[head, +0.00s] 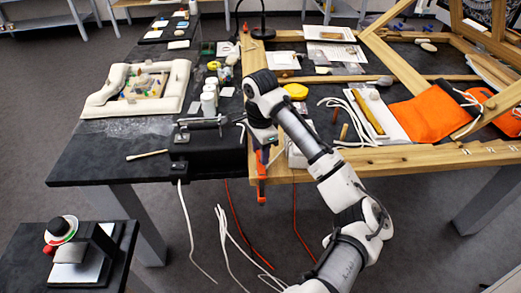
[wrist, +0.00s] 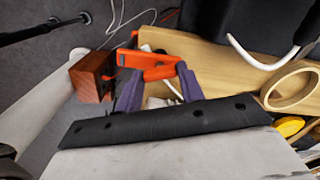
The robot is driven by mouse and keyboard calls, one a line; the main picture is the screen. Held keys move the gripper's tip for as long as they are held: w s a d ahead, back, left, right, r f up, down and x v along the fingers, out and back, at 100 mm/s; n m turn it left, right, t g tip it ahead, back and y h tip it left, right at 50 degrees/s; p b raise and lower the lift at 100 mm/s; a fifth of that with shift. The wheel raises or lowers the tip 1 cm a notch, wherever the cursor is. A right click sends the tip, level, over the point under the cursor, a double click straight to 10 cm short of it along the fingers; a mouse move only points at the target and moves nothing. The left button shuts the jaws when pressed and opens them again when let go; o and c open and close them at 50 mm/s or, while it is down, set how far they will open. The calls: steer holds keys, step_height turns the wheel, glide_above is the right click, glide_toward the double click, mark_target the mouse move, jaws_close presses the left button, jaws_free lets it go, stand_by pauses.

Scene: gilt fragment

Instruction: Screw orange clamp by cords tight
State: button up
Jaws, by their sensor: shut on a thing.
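The orange clamp (head: 262,182) hangs upright at the front edge of the wooden frame, near the red and white cords (head: 236,222) below. In the wrist view the orange clamp (wrist: 145,62) lies across the tips of my gripper (wrist: 158,80). Its two purple fingers are shut on part of the clamp. A reddish-brown block (wrist: 92,78) sits at the clamp's left end. In the head view my arm's end covers the upper clamp and hides the fingertips. The screw's tightness cannot be seen.
The wooden frame (head: 400,157) rests on the black table (head: 100,165). An orange cloth bag (head: 428,112) and white bottles (head: 209,100) lie nearby. A white cord loop (wrist: 250,52) and a wooden ring (wrist: 292,90) are close to the wrist.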

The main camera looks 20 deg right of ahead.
steer(key=shift+m, duration=2.2)
steer(key=o, duration=1)
steer(key=shift+r, duration=0.1)
step_height(320, 180, up, 14)
steer(key=b, duration=0.1)
